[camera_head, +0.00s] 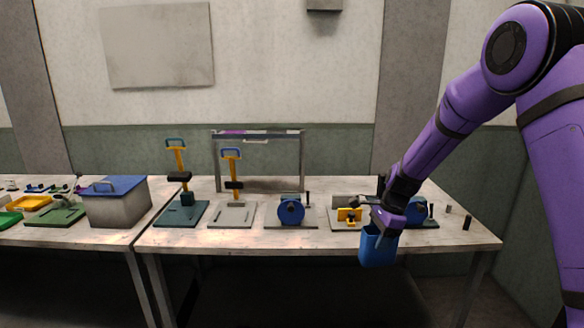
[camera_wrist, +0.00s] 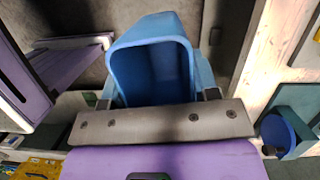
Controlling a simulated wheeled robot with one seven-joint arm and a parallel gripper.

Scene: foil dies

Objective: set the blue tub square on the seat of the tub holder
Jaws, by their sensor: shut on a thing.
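The blue tub (camera_head: 377,247) hangs from my gripper (camera_head: 383,224), just in front of the table's front edge in the head view. My gripper is shut on the tub. In the wrist view, the tub (camera_wrist: 152,52) shows its open mouth and rounded rim, with the gripper's two fingers (camera_wrist: 158,97) at its sides. I cannot pick out the tub holder or its seat with certainty in either view.
The table (camera_head: 330,246) bears two yellow-levered presses (camera_head: 181,160) (camera_head: 233,170), a blue round device (camera_head: 291,210) and a yellow fixture (camera_head: 349,215). Another blue device (camera_head: 416,208) stands partly behind my gripper. A blue-lidded grey box (camera_head: 117,206) is on the left table.

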